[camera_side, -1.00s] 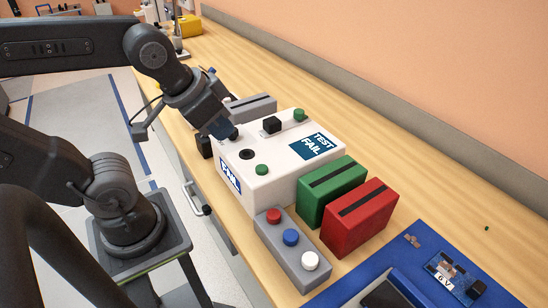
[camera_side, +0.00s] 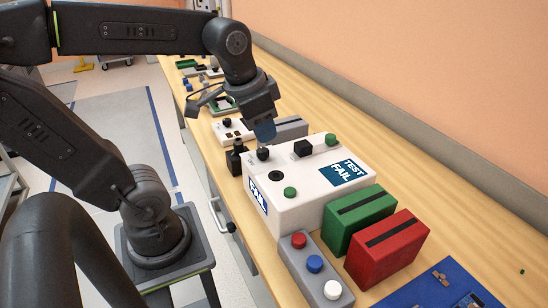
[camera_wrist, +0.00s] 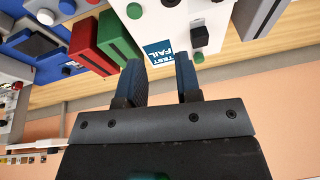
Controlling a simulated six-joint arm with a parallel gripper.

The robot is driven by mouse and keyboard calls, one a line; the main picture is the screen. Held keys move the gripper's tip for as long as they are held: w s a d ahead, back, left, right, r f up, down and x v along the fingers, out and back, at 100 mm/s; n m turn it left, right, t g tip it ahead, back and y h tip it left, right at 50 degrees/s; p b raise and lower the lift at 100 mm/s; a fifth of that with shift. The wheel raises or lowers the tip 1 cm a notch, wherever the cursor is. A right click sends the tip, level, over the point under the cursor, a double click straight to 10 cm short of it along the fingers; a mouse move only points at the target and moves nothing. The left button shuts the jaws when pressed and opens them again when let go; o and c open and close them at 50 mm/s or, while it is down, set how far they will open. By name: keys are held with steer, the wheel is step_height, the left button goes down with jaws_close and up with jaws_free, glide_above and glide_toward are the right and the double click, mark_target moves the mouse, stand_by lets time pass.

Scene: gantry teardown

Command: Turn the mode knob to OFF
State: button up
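The white control box (camera_side: 325,205) carries a round black knob (camera_side: 263,153) at its far left corner and a square black knob (camera_side: 303,147) behind it. I cannot tell which is the mode knob; no OFF marking or pointer is legible. The square knob also shows in the wrist view (camera_wrist: 199,36). My gripper (camera_side: 265,132) is just above the round knob in the side view, apparently clear of it. In the wrist view my gripper (camera_wrist: 160,70) has its two blue fingers apart with nothing between them at the tips.
Green buttons (camera_side: 331,139) and a TEST FAIL label are on the box. A green block (camera_side: 358,218), a red block (camera_side: 391,248) and a grey button strip (camera_side: 314,268) stand in front. A black object (camera_side: 236,158) stands left of the box. The wall runs behind.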

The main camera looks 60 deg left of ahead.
mark_target(264, 150)
steer(key=o, duration=0.5)
steer(key=w+a+g, duration=0.1)
steer(key=a, duration=0.2)
steer(key=w+a+m+g, duration=0.1)
steer(key=w+a, duration=0.1)
steer(key=a, duration=0.1)
steer(key=w+a+g, duration=0.1)
steer(key=a, duration=0.3)
steer(key=shift+w+a+r+m+g+h, duration=0.1)
steer(key=shift+w+r+m+g+h, duration=0.05)
steer(key=shift+w+m+g+h, duration=0.2)
steer(key=shift+c, duration=0.2)
step_height(264, 150, down, 14)
steer(key=shift+w+a+r, duration=0.1)
steer(key=c, duration=0.9)
